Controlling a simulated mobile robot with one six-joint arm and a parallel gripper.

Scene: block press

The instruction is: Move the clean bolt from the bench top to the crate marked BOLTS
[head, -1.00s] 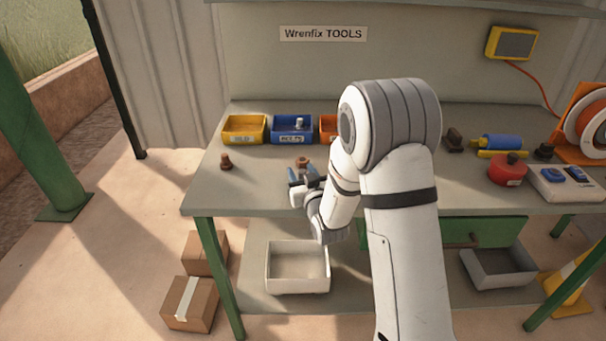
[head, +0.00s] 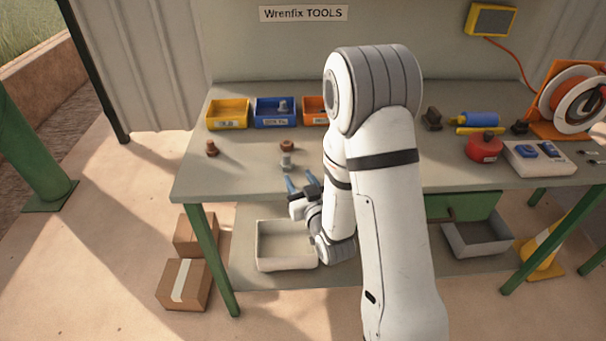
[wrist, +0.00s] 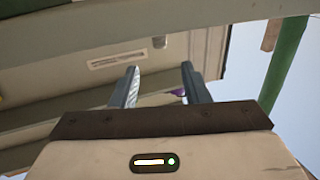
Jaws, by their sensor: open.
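A pale grey bolt (head: 286,162) stands on the bench top (head: 250,180), clean-looking against the rust-brown pieces. A brown bolt or nut (head: 287,146) is just behind it, and another brown bolt (head: 212,149) stands to the left. My gripper (head: 299,170) is open and empty at the bench's front edge, just right of and nearer than the grey bolt. Its two fingers also show apart in the wrist view (wrist: 160,68). Yellow (head: 228,113), blue (head: 275,112) and orange (head: 315,110) crates line the back; their labels are too small to read surely.
A grey piece (head: 282,106) stands in the blue crate. My arm hides the bench's middle. To the right are a red canister (head: 484,148), a blue cylinder (head: 475,120), a switch box (head: 540,158) and a cable reel (head: 575,100). A white tray (head: 287,246) is below.

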